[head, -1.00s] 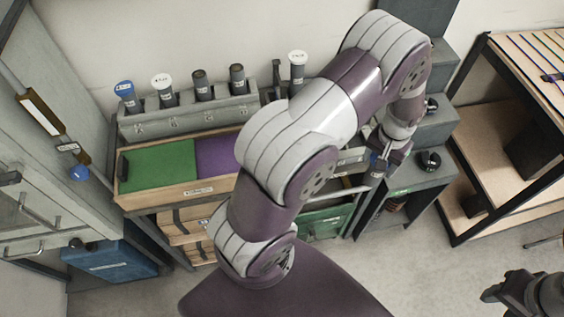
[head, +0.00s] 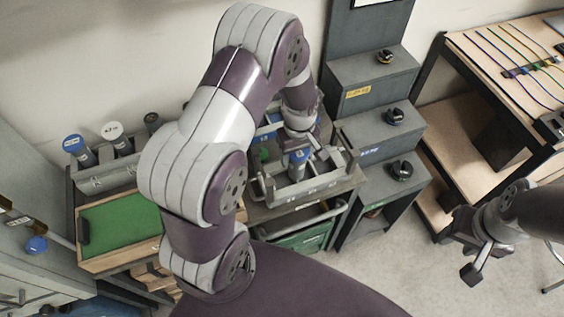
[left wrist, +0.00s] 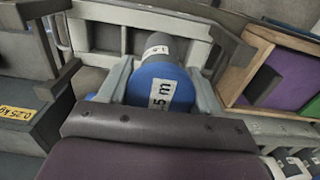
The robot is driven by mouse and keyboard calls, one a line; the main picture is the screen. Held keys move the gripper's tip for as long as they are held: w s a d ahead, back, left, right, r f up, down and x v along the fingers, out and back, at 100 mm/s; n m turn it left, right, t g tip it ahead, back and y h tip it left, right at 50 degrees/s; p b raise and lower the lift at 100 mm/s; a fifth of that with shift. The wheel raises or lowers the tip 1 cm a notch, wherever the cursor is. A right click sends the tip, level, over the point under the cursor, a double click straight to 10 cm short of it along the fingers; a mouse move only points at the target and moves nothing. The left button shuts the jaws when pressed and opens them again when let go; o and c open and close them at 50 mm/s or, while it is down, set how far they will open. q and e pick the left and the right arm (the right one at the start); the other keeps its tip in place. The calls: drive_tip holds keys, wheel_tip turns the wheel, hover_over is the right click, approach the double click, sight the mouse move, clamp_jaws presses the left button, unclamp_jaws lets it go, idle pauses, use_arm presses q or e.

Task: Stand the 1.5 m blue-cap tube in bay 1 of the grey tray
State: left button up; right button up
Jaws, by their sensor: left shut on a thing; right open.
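The blue-cap tube (head: 299,156) is in my left gripper (head: 296,147), over the grey tray (head: 312,186) at mid-picture. The left wrist view shows its blue cap (left wrist: 166,84), with a white label ending in "5 m", between the two fingers of my left gripper (left wrist: 161,88). The tube's lower end is largely hidden, so I cannot tell whether it touches the tray or which bay it is over. Part of the tray (left wrist: 140,14) shows beyond the cap. My right gripper (head: 465,250) is open and empty at the right, away from the tray.
Grey stepped blocks with black knobs (head: 402,170) stand right of the tray. A rack at left holds a blue-topped tube (head: 75,146) and a white-topped one (head: 115,136), behind a green panel (head: 120,220). A cable table (head: 500,60) stands far right. My left arm hides much of the middle.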

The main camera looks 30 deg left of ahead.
use_arm(q)
drive_tip(key=a+f, duration=0.1)
drive_tip(key=f, duration=0.1)
drive_tip(key=a+f+p, duration=0.1)
drive_tip(key=f, duration=0.1)
drive_tip(key=s+a+f, duration=0.1)
drive_tip(key=f, duration=0.1)
drive_tip(key=shift+a+f, duration=0.2)
drive_tip(key=shift+a, duration=0.1)
drive_tip(key=shift+f, duration=0.1)
drive_tip(key=shift+f, duration=0.15)
drive_tip(key=o, duration=1.1)
drive_tip(key=shift+s, duration=0.1)
drive_tip(key=shift+c, duration=0.2)
